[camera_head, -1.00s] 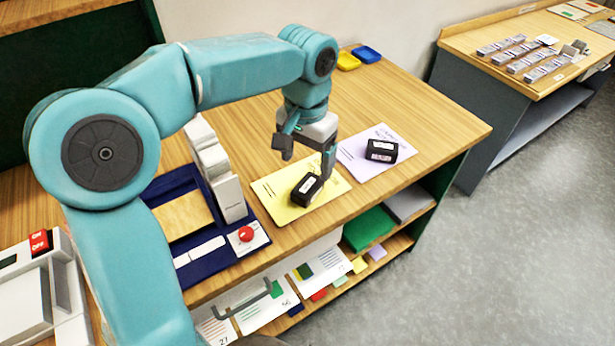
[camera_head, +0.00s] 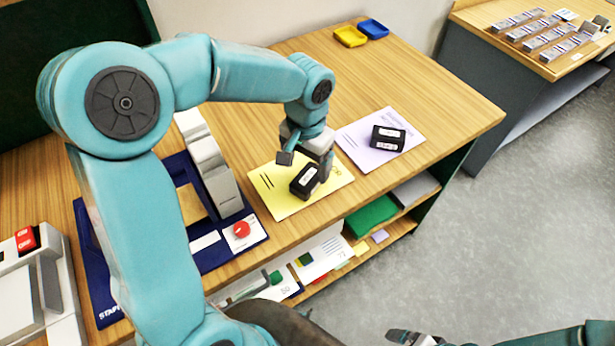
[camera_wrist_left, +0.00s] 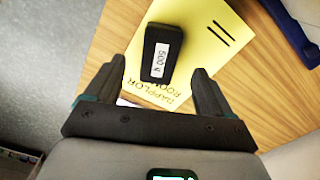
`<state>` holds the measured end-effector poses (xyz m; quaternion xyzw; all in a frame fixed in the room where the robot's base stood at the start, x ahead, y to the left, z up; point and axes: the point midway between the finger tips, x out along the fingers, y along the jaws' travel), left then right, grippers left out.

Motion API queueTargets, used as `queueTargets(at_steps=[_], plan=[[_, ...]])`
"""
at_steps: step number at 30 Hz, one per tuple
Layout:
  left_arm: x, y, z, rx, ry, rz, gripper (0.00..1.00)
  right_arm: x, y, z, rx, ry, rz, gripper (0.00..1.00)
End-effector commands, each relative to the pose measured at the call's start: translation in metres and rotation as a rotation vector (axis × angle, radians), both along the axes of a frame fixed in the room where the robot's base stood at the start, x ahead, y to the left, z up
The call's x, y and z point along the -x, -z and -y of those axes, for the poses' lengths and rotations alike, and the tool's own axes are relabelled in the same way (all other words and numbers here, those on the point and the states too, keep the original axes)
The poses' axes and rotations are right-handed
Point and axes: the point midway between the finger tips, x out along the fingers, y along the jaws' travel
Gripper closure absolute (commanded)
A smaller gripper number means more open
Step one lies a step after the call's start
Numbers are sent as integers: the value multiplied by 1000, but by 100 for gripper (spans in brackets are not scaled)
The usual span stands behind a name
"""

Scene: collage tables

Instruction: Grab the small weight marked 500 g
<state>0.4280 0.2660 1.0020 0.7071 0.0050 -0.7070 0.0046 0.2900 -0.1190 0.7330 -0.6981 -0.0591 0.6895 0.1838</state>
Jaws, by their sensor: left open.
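A small black weight (camera_head: 304,182) lies on a yellow sheet (camera_head: 272,201) on the wooden table. In the left wrist view the weight (camera_wrist_left: 151,38) has a white label that appears to read 500 with a small mark after it. My left gripper (camera_head: 304,164) is open, pointing down just above and behind the weight. In the left wrist view its dark fingers (camera_wrist_left: 160,68) are apart, with the weight between and slightly beyond the fingertips. My right gripper (camera_head: 402,337) shows only partly at the bottom edge; its jaws are unclear.
Another black weight (camera_head: 388,139) lies on a lilac sheet (camera_head: 411,119) to the right. A grey stapler (camera_head: 213,170) and red button (camera_head: 242,229) are at left on a blue mat. Yellow (camera_head: 350,37) and blue (camera_head: 373,28) trays stand at the back.

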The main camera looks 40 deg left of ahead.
Motion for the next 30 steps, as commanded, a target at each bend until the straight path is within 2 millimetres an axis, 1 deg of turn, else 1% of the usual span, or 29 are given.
queueTargets(at_steps=[5, 10, 13, 16, 22, 23, 24, 26, 27, 29, 30], plan=[[-2, 13, -1, -1, 0, -3, 17, 0, -2, 0, 0, 0, 0, 0], [-6, 40, -3, 0, 1, -6, 17, 0, -10, 0, 0, 0, 0, 0], [-7, 54, -3, 0, -1, -4, 17, 0, -9, 0, 0, 0, 0, 0], [-9, 59, -4, 0, -1, 0, 17, 0, -9, 0, 0, 0, 0, 0], [-9, 60, -3, 0, 0, 1, 17, 0, -9, 0, 0, 0, 0, 0], [-9, 60, -3, 0, 0, 1, 27, 0, -9, 0, 0, 0, 0, 0], [-9, 60, -3, 0, 0, 0, 40, 0, -9, 0, 0, 0, 0, 0], [-9, 60, -4, 0, 0, 1, 59, 0, -9, 0, 0, 0, 0, 0], [-9, 60, -4, 0, 0, 1, 72, 0, -9, 0, 0, 0, 0, 0], [-9, 60, -3, 0, 0, 1, 92, 0, -9, 0, 0, 0, 0, 0], [-9, 59, -3, 0, 0, 2, 95, 0, -9, 0, 0, 0, 0, 0]])
